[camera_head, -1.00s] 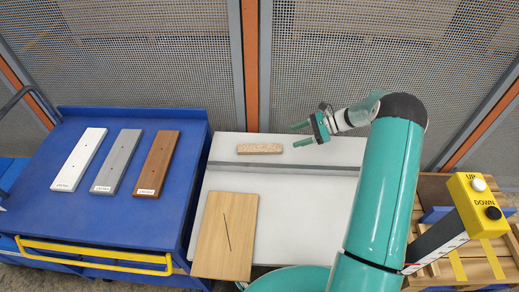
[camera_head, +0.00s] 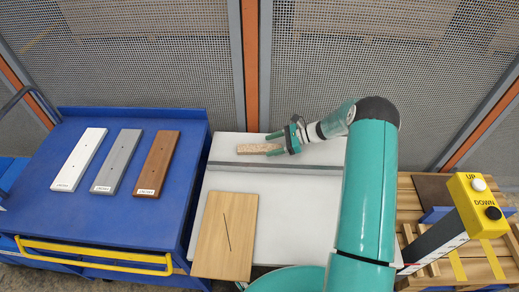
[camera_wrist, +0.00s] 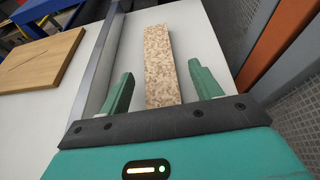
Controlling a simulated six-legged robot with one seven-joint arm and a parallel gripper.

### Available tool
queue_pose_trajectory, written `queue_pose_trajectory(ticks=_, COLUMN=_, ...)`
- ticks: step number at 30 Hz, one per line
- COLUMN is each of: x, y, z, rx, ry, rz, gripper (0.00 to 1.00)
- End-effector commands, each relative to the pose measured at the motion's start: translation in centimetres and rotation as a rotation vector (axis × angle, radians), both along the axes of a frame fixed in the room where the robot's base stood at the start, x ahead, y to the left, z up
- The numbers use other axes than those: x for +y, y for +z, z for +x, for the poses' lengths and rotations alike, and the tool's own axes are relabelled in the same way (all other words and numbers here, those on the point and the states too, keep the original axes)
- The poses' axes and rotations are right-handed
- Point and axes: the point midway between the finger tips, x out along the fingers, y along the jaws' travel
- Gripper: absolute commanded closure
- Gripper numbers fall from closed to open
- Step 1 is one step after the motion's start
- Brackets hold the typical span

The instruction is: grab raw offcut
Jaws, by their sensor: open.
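The raw offcut (camera_head: 254,149) is a short, speckled tan chipboard piece lying flat on the white table, behind the grey rail. In the wrist view the offcut (camera_wrist: 160,62) runs lengthwise away from me between the two green fingers. My gripper (camera_head: 275,145) is open at the offcut's right end, with one finger on each side of it. In the wrist view my gripper (camera_wrist: 158,85) shows a gap between each finger and the offcut. The offcut's near end is hidden behind the gripper's dark front bar.
The grey rail (camera_head: 285,168) runs across the white table (camera_head: 300,207) close to the offcut. A wooden board (camera_head: 225,236) with a dark line lies in front. A blue cart (camera_head: 100,220) at left holds white, grey and brown boards. Mesh panels (camera_head: 360,60) stand behind.

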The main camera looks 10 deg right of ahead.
Motion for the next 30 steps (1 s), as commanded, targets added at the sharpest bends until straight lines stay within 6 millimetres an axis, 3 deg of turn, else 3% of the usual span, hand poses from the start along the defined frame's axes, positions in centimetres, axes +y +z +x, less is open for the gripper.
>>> queue_pose_trajectory(ticks=6, x=2.8, y=-1.1, z=0.2, rx=-0.001, ry=0.001, rz=0.0, gripper=0.36)
queue_pose_trajectory(ticks=13, x=3.0, y=-1.1, z=0.3, rx=-0.001, ry=-0.001, rz=-0.001, gripper=0.36)
queue_pose_trajectory(ticks=21, x=2.9, y=-1.1, z=0.3, rx=-0.001, ry=0.0, rz=-0.001, gripper=0.86)
queue_pose_trajectory(ticks=30, x=2.9, y=-0.9, z=0.3, rx=-0.002, ry=0.0, rz=0.0, gripper=0.86)
